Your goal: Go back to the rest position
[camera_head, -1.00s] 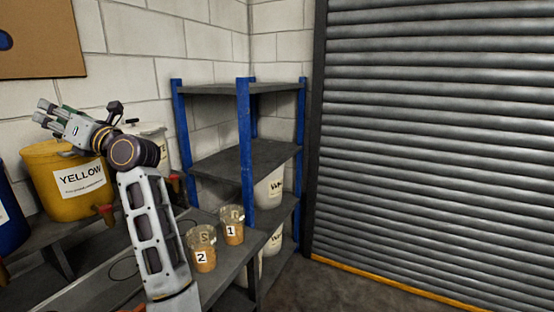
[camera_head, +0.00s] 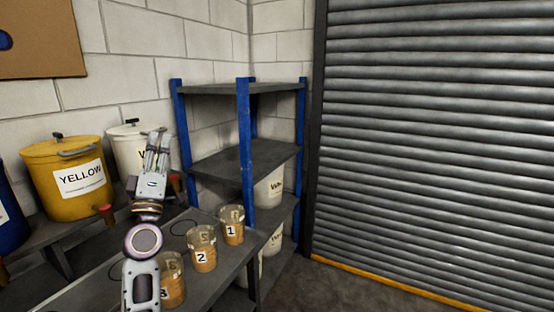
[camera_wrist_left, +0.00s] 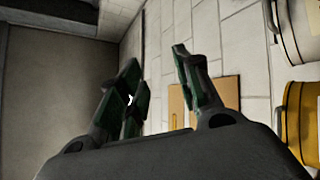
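My left gripper (camera_head: 158,142) points upward in front of the white bucket (camera_head: 128,150) in the head view. In the left wrist view its fingers (camera_wrist_left: 158,68) are spread apart with nothing between them, so it is open and empty. My left arm partly covers the cup numbered 3 (camera_head: 174,283). My right gripper is in neither view.
A yellow bucket (camera_head: 60,182) stands on the bench at left. Cups numbered 1 (camera_head: 232,229) and 2 (camera_head: 202,252) stand on the lower surface (camera_head: 222,283). A blue-posted shelf (camera_head: 245,160) and a roller shutter (camera_head: 430,140) are to the right.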

